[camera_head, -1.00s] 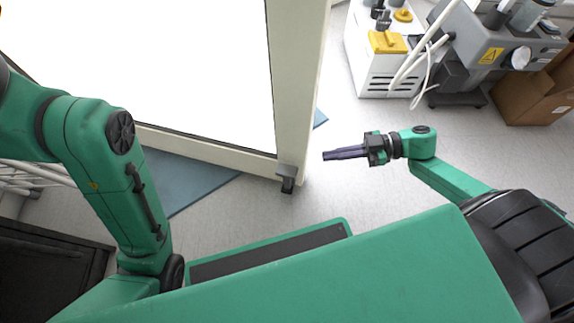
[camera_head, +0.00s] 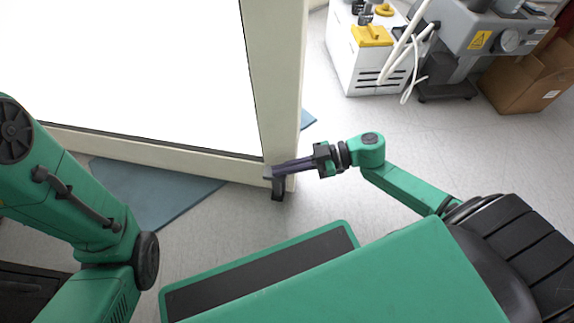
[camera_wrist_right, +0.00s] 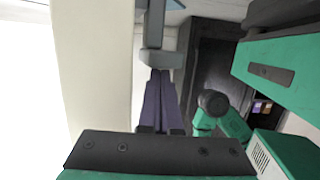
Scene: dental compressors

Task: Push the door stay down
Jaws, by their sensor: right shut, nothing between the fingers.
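The door (camera_head: 160,85) has a white frame and a bright pane, and stands at the left in the head view. The door stay (camera_head: 278,190), a small dark foot on a grey bracket, sits at the door's lower corner. It also shows in the right wrist view as a grey bracket (camera_wrist_right: 160,57) just past the fingertips. My right gripper (camera_head: 272,172) is shut and empty, with its purple-grey fingertips over or against the top of the stay; exact contact cannot be told. In the right wrist view its fingers (camera_wrist_right: 160,78) point at the bracket. My left gripper is out of view.
A white compressor cabinet (camera_head: 368,60) with yellow parts, grey equipment (camera_head: 470,40) and a cardboard box (camera_head: 525,80) stand at the back right. A blue mat (camera_head: 150,190) lies by the door. Grey floor around my right forearm is clear.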

